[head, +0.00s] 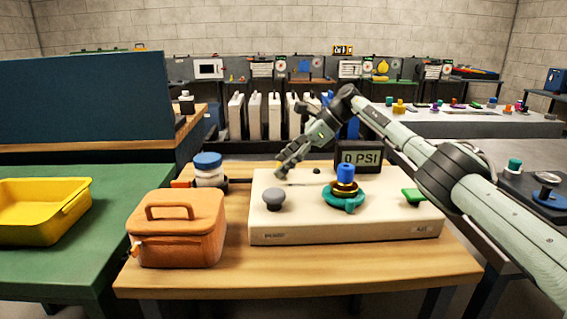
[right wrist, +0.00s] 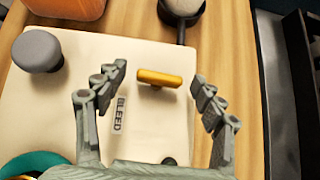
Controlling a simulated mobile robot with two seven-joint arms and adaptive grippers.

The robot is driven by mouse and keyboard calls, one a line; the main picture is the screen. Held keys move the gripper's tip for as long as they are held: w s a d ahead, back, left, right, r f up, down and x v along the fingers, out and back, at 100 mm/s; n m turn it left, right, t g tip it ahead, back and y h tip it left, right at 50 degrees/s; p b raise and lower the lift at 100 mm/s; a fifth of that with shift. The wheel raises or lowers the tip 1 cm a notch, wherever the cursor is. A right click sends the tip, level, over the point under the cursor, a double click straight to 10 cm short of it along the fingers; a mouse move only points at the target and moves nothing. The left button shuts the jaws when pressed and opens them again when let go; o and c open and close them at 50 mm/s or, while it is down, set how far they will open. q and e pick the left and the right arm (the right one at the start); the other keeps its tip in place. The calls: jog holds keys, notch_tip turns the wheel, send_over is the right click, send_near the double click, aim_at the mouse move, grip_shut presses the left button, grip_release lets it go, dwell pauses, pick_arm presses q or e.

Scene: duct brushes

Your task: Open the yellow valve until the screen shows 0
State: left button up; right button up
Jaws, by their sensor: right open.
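The yellow valve handle (right wrist: 159,78) is a short bar on the cream panel box (right wrist: 60,120), beside a label reading BLEED. In the right wrist view it lies between the two open fingers of my right gripper (right wrist: 160,73), with a gap on each side. In the head view my right gripper (head: 284,168) is over the back left of the cream box (head: 345,233), and the valve is mostly hidden there. The screen (head: 360,157) behind the box reads 0 PSI. My left gripper is not in view.
The box also bears a grey knob (head: 273,198), a teal wheel with a blue top (head: 346,187) and a green handle (head: 413,195). The wooden table's front strip (head: 330,275) is clear.

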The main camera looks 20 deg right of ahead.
jog(key=v, duration=1.2)
jog(key=x, duration=1.2)
jog(key=shift+f, duration=0.1)
